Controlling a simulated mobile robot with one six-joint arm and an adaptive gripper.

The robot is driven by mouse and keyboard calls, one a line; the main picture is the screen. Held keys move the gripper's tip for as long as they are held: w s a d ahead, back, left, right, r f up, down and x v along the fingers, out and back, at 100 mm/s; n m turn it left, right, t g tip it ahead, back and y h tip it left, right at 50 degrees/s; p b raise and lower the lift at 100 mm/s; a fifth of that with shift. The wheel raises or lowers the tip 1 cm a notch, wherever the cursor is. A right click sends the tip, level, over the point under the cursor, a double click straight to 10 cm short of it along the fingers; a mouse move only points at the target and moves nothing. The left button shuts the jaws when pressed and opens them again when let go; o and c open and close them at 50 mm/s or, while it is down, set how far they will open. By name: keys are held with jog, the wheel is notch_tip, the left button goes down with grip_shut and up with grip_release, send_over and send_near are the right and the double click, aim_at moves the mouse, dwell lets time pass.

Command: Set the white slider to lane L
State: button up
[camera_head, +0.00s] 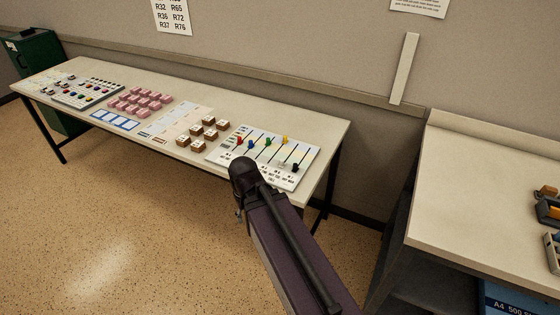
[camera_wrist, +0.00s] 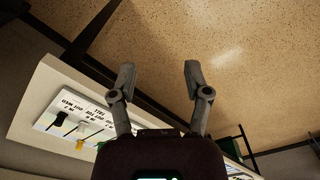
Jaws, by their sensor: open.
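A white slider panel (camera_head: 226,154) lies at the right end of the long table, with red, blue, green, yellow and black knobs on dark slots. The white slider is hard to make out there against the white panel. In the wrist view, a pale knob (camera_wrist: 84,126), likely the white slider, shows between a black knob (camera_wrist: 60,118) and a yellow knob (camera_wrist: 80,143). Lane letters are too small to read. My gripper (camera_wrist: 158,71) is open and empty, with floor behind its fingertips. It is apart from the knobs. In the head view my arm hides the panel's front edge.
Brown-and-white blocks (camera_head: 203,131), pink blocks (camera_head: 140,99) and another control board (camera_head: 88,92) stand farther left on the table (camera_head: 190,92). A second table (camera_head: 480,190) stands at the right, with a gap between. Open floor (camera_head: 130,220) lies in front.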

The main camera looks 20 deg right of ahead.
jog(key=w+d+r+t+p, duration=0.3)
jog(key=w+d, duration=0.9)
jog(key=w, duration=0.1)
jog(key=m+t+p, duration=0.1)
jog(key=t, duration=0.1)
send_near(282, 160)
notch_tip(282, 160, up, 4)
jog(key=shift+s+a+f+h, duration=0.25)
jog(key=shift+s+h, duration=0.05)
jog(key=shift+s, duration=0.2)
jog(key=shift+f, duration=0.1)
jog(key=b+x, duration=0.8)
jog(key=x, duration=0.1)
jog(key=b+x, duration=0.4)
jog(key=shift+s+f+b, duration=0.15)
jog(key=shift+f+b, duration=0.15)
jog(key=shift+f, duration=0.1)
grip_shut()
